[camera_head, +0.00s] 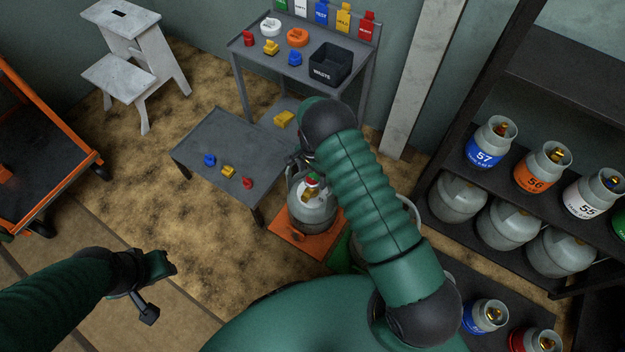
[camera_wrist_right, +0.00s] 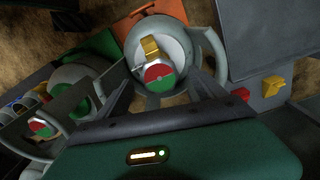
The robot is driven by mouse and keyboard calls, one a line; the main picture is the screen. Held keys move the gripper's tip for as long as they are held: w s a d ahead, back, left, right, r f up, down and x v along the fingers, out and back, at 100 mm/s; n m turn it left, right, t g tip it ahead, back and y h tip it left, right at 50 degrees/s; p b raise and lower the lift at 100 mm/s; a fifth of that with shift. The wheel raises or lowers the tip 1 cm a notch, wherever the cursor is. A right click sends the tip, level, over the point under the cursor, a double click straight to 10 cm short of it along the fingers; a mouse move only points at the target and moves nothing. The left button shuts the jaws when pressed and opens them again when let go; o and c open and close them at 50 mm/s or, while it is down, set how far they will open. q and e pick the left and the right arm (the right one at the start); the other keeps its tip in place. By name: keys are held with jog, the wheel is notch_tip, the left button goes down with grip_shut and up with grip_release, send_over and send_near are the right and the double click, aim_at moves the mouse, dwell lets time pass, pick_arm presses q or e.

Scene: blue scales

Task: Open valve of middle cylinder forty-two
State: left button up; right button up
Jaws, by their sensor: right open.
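A grey gas cylinder (camera_head: 312,212) stands upright on an orange platform (camera_head: 300,242), between the low table and my right arm. Its brass valve with a red round top (camera_wrist_right: 158,76) sits inside the collar in the right wrist view. No number is readable on it. My right gripper (camera_wrist_right: 165,92) is open over the cylinder's top, its two fingers on either side of the red valve top; contact cannot be told. In the head view my right arm hides part of this cylinder and of another behind it. My left gripper (camera_head: 160,285) is at the lower left, away from the cylinders.
A low grey table (camera_head: 215,150) with small coloured parts stands left of the cylinder. Another cylinder (camera_wrist_right: 78,95) stands on a green platform (camera_wrist_right: 100,45) beside it. A dark shelf (camera_head: 480,190) of cylinders fills the right. A white step stool (camera_head: 125,70) and orange cart (camera_head: 45,120) are left.

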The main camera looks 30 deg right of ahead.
jog(key=shift+f, duration=0.8)
jog(key=shift+d, duration=0.1)
jog(key=shift+c, duration=0.3)
jog(key=c, duration=1.3)
